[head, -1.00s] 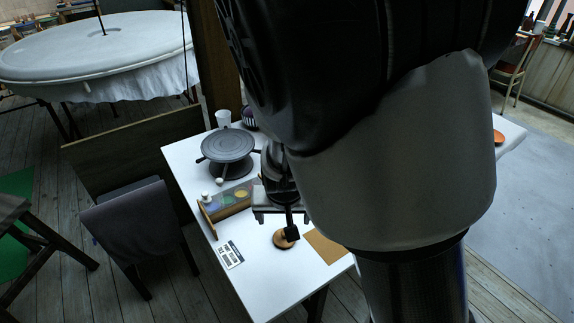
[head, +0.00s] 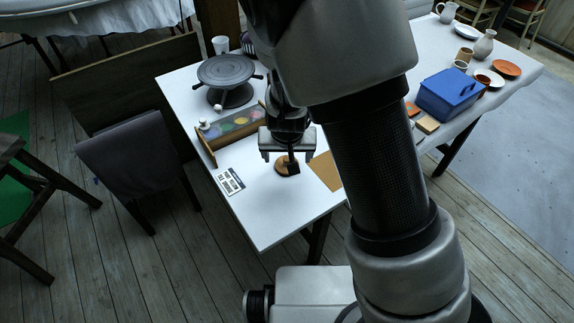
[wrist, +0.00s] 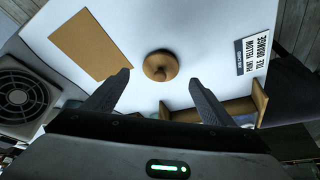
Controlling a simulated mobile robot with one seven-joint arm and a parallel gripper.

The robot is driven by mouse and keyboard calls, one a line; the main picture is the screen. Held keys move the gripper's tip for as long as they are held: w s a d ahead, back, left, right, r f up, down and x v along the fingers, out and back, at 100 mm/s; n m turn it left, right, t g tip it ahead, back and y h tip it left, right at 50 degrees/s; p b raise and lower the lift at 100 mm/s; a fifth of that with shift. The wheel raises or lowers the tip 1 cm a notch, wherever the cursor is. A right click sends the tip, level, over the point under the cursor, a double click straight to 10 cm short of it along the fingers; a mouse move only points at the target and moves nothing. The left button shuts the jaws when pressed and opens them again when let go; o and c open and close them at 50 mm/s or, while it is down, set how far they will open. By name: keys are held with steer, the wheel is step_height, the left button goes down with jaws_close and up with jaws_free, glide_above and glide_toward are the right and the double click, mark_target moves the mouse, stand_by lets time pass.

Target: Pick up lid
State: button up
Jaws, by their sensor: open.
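The lid (head: 287,168) is a round orange-brown disc lying on the white table (head: 262,215). In the wrist view the lid (wrist: 160,66) shows a small knob on top and lies ahead of the fingertips, roughly midway between them. My gripper (head: 280,160) is above the table close to the lid, open and empty. In the wrist view my gripper (wrist: 159,78) has its two dark fingers spread wide, apart from the lid. In the head view part of the lid is hidden by my gripper.
A tan sheet (head: 326,171) and a printed card (head: 230,181) lie either side of the lid. A wooden rack with coloured pots (head: 235,127) and a grey turntable (head: 226,72) stand behind. A blue box (head: 449,93) is on the right table. The white table's front is clear.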

mark_target(287, 161)
steer(key=b+x, duration=0.1)
steer(key=x, duration=0.4)
steer(key=shift+s+b, duration=0.15)
steer(key=shift+b, duration=0.2)
steer(key=shift+a, duration=0.1)
steer(key=shift+c, duration=0.4)
steer(key=c, duration=1.1)
steer(key=shift+o, duration=0.2)
steer(key=shift+r, duration=0.15)
